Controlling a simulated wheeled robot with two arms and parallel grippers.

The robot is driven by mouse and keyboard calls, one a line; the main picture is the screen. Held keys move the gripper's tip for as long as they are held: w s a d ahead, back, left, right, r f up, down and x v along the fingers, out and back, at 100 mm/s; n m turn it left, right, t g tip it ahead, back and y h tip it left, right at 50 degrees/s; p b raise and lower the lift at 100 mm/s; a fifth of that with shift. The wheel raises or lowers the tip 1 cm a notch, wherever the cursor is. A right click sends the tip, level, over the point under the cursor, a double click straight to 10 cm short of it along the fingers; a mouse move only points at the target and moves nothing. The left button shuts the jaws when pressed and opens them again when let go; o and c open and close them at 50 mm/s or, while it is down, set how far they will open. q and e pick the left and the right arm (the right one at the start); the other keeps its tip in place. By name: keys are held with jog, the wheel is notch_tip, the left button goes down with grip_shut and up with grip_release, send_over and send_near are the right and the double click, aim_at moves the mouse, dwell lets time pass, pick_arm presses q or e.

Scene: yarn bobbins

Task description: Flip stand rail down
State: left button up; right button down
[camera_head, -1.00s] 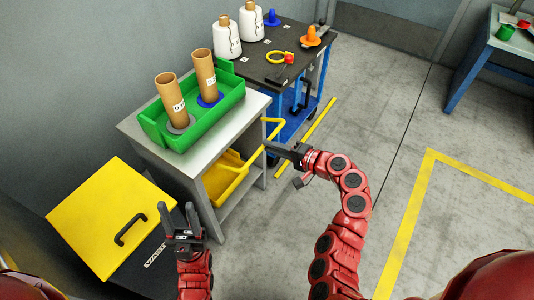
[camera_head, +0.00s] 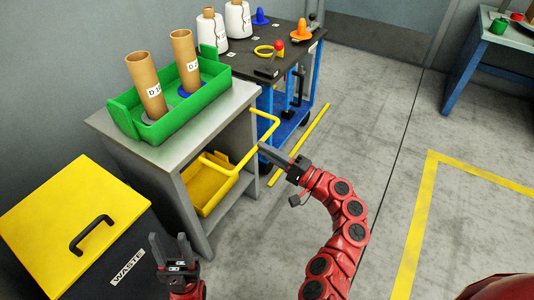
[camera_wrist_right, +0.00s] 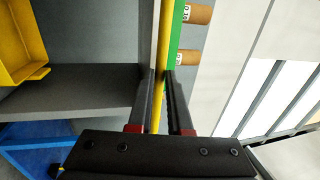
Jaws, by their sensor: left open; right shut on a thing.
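The stand (camera_head: 175,152) is a grey table with a yellow bent rail (camera_head: 268,133) sticking out from its right side. My right gripper (camera_head: 263,151) is at the rail's outer part and shut on it. In the right wrist view the yellow rail (camera_wrist_right: 164,50) runs between the fingers of my right gripper (camera_wrist_right: 161,80). My left gripper (camera_head: 170,248) is open and empty, low in front of the stand and beside the waste bin.
A green tray (camera_head: 170,132) with two brown bobbin tubes stands on the stand. A yellow bin (camera_head: 207,185) sits on its lower shelf. A waste bin (camera_head: 75,225) with a yellow lid stands at left. A blue cart (camera_head: 285,130) is behind. Floor at right is free.

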jog(key=shift+a+f, duration=0.1)
jog(key=c, duration=0.8)
grip_release()
jog(key=shift+c, duration=0.2)
jog(key=p+v, duration=0.2)
jog(key=v, duration=1.5)
jog(key=shift+s, duration=0.1)
